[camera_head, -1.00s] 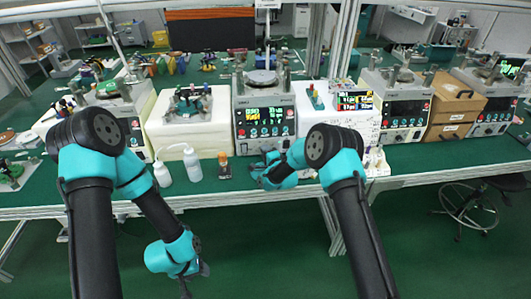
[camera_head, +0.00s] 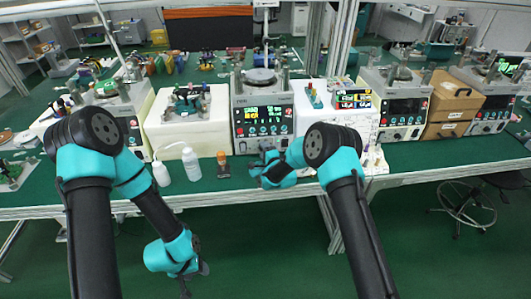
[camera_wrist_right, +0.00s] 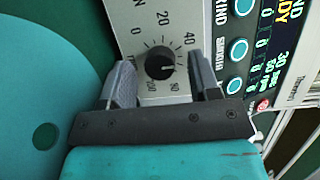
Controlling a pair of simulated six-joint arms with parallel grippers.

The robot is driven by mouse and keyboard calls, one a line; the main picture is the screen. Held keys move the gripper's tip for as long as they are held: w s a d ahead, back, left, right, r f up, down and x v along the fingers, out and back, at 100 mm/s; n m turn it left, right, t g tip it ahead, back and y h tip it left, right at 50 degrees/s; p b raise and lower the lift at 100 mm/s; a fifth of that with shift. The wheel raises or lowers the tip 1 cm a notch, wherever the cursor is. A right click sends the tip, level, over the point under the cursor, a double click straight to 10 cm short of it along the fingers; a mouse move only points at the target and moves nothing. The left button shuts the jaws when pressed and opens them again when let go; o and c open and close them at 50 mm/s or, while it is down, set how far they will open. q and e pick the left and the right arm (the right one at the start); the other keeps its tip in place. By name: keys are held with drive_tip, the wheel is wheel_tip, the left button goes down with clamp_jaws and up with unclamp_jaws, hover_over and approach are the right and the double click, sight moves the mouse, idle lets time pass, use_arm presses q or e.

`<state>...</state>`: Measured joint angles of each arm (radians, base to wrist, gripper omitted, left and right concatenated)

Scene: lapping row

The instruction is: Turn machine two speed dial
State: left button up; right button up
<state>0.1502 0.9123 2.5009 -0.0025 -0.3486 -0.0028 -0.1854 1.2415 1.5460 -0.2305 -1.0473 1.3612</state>
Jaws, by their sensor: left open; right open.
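The speed dial (camera_wrist_right: 160,62) is a black round knob on a light panel with a printed number scale, seen in the right wrist view. My right gripper (camera_wrist_right: 163,82) is open, with one finger on either side of the dial. A gap shows between the knob and each finger. In the head view my right gripper (camera_head: 264,168) is low in front of the middle machine (camera_head: 263,112), which has a lit display. The dial cannot be made out there. My left gripper (camera_head: 188,283) hangs open and empty below the table's front edge, far from the machines.
Two white bottles (camera_head: 191,164) and a small orange-topped bottle (camera_head: 222,166) stand left of my right gripper. A white block (camera_head: 188,125) is left of the middle machine. Other machines (camera_head: 397,105) and brown boxes (camera_head: 450,103) stand to the right.

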drive_tip(key=shift+s, duration=0.1)
drive_tip(key=v, duration=1.7)
drive_tip(key=shift+s+d, duration=0.1)
drive_tip(key=n, duration=0.1)
drive_tip(key=r+n+h, duration=0.1)
drive_tip(key=shift+a+r+n, duration=0.25)
drive_tip(key=shift+a+n, duration=0.05)
drive_tip(key=shift+a, duration=0.1)
drive_tip(key=shift+a+r+n+g+h, duration=0.2)
drive_tip(key=shift+r+n+g, duration=0.15)
drive_tip(key=shift+n, duration=0.25)
drive_tip(key=shift+a+r+n+g+h, duration=0.15)
drive_tip(key=shift+r+n+g+h, duration=0.1)
drive_tip(key=shift+r+n, duration=0.25)
drive_tip(key=n, duration=0.1)
drive_tip(key=r+n, duration=0.1)
drive_tip(key=shift+a+n+g+h, duration=0.3)
drive_tip(key=shift+a+n+h, duration=0.05)
drive_tip(key=shift+a+n, duration=0.05)
